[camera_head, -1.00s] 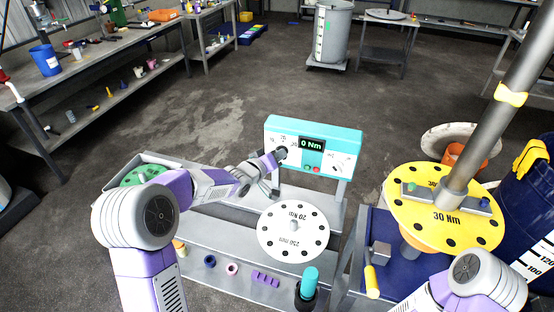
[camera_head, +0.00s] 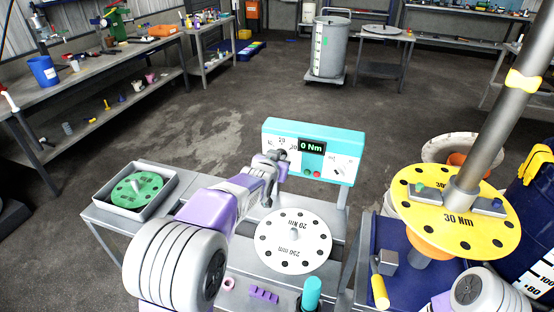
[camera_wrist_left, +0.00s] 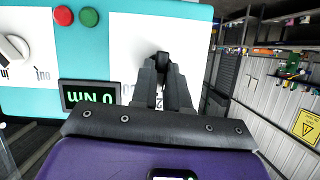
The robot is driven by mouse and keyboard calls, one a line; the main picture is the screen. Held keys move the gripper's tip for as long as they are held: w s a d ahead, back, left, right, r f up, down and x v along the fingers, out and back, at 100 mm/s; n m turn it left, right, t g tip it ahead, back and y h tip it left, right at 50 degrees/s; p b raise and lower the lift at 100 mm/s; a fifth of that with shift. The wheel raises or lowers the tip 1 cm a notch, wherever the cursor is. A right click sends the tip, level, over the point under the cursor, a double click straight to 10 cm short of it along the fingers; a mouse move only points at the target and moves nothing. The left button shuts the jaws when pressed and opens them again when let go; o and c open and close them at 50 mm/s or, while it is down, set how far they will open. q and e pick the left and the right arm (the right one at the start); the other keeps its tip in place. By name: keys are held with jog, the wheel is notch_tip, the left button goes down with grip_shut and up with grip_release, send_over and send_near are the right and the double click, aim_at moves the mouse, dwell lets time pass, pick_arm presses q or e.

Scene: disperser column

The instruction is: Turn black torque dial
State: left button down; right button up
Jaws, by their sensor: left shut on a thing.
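The teal control panel (camera_head: 330,131) stands at the back of the table in the head view. Its green display (camera_head: 311,147) reads 0 Nm. My left gripper (camera_head: 279,157) is at the left part of the panel's front and hides the black torque dial there in the head view. In the left wrist view, the fingers of my left gripper (camera_wrist_left: 163,78) are shut on the small black dial (camera_wrist_left: 162,59), mostly hidden between the fingertips, in front of a white label. The panel (camera_wrist_left: 85,45) appears upside down there. My right gripper is out of view.
The panel also has a red button (camera_wrist_left: 63,15), a green button (camera_wrist_left: 89,17) and a white knob (camera_wrist_left: 13,48). A white disc (camera_head: 292,255) lies on the table before the panel. A yellow disc (camera_head: 465,235) sits on a pole at right. A green disc (camera_head: 137,189) lies in a tray at left.

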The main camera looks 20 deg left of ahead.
pick_arm(q)
jog(key=shift+d+f+m+t+y+p, duration=0.15)
jog(key=shift+m+y+p, duration=0.1)
jog(key=shift+m+y, duration=0.6)
jog(key=shift+d+r+m+t+y+p, duration=0.15)
jog(key=shift+m+y, duration=0.35)
jog(key=shift+m, duration=0.65)
jog(key=shift+f+m+t+y+p, duration=0.1)
jog(key=shift+m+t+y+p, duration=0.15)
jog(key=shift+m+y, duration=0.6)
jog(key=shift+m, duration=0.25)
jog(key=c, duration=1.1)
grip_release()
jog(key=shift+a, duration=0.1)
jog(key=p+v, duration=0.1)
jog(key=v, duration=0.6)
jog(key=shift+s, duration=0.3)
